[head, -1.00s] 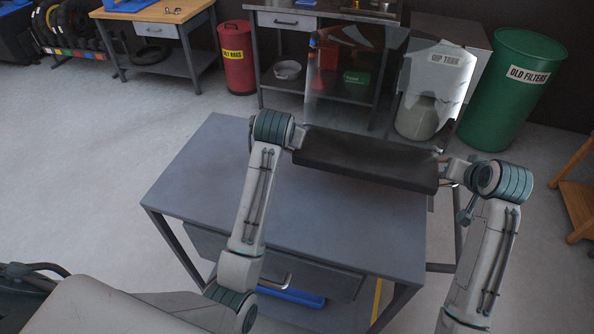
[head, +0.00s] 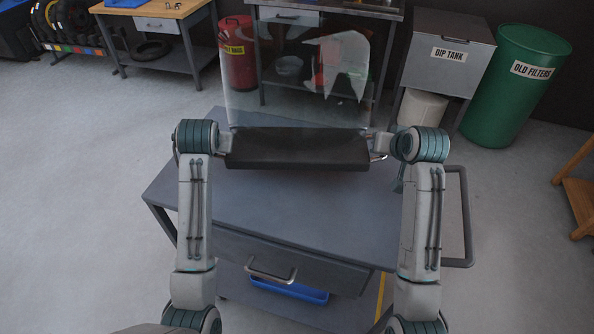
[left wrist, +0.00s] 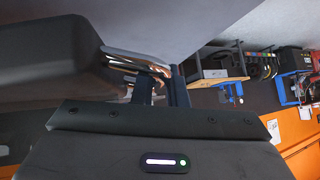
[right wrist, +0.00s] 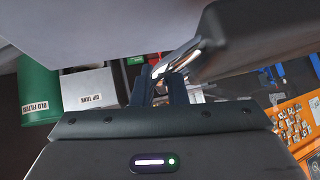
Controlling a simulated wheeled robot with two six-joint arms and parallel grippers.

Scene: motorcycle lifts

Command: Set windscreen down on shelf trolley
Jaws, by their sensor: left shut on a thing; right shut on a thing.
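The windscreen (head: 290,80) is a clear upright pane with a black padded base (head: 296,149). It is over the back part of the grey shelf trolley (head: 300,205); I cannot tell whether its base touches the top. My left gripper (head: 226,142) is shut on the windscreen's left end, and in the left wrist view its fingers (left wrist: 155,88) close at a chrome bar beside the black base. My right gripper (head: 380,146) is shut on the right end, and in the right wrist view its fingers (right wrist: 163,86) close at the matching chrome bar.
The trolley has a drawer and a blue tray (head: 290,291) on its lower shelf. A dip tank (head: 450,55), a green filter bin (head: 515,85), a red rag bin (head: 238,60) and workbenches stand behind. The front of the trolley top is clear.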

